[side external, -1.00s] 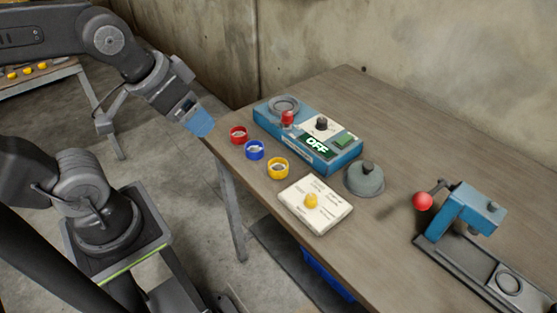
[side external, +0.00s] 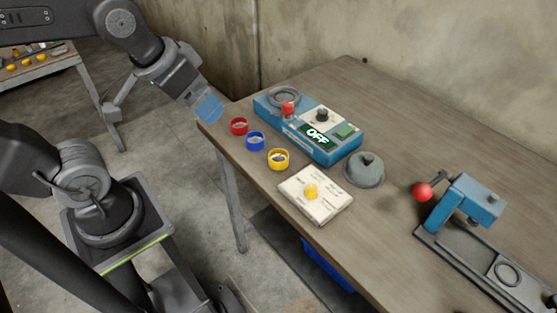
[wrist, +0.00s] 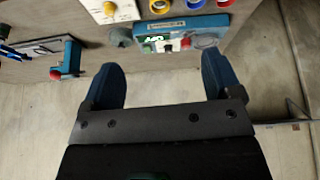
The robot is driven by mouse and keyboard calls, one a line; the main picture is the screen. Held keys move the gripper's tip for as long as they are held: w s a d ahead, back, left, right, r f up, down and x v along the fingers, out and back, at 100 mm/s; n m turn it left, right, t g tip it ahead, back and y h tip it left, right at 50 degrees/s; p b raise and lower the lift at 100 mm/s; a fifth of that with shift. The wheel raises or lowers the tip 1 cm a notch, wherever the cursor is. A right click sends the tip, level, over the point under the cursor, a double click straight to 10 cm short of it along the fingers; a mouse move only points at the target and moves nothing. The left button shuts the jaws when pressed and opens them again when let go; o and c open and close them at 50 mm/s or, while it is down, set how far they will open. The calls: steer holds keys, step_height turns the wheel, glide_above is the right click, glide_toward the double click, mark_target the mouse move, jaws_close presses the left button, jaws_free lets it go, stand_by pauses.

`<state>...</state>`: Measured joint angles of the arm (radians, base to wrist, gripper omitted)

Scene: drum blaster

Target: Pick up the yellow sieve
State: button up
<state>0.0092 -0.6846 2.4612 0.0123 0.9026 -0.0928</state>
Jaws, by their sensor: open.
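The yellow sieve (side external: 278,159) is a small round ring-shaped cup on the wooden table, last in a row near the table's front edge. It also shows at the top of the wrist view (wrist: 160,7), partly cut off. A blue sieve (side external: 255,141) and a red sieve (side external: 239,126) stand beside it. My gripper (side external: 210,107) has blue fingers and is up and left of the row, apart from the sieves. In the wrist view my gripper (wrist: 160,75) is open, with nothing between its fingers.
A blue machine (side external: 320,150) with an "OFF" display stands behind the sieves. A white box (side external: 315,200) with a yellow knob is in front of the yellow sieve. A grey domed piece (side external: 364,170) and a blue press (side external: 465,205) with a red ball handle stand to the right.

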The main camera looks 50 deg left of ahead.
steer(key=w+d+f+n+g, duration=0.1)
steer(key=w+f+n+g, duration=0.15)
steer(key=w+n, duration=0.5)
steer(key=n+g+y, duration=0.2)
steer(key=n, duration=0.3)
glide_toward(279, 159)
step_height(279, 159, down, 3)
steer(key=shift+w+r, duration=0.1)
steer(key=shift+w, duration=0.05)
steer(key=shift+a+f, duration=0.25)
steer(key=shift+f, duration=0.6)
steer(key=shift+a+f, duration=0.25)
steer(key=shift+f, duration=0.65)
steer(key=shift+a+f, duration=0.2)
steer(key=shift+f, duration=0.65)
steer(key=shift+c, duration=0.2)
steer(key=c, duration=1)
steer(key=shift+r, duration=0.1)
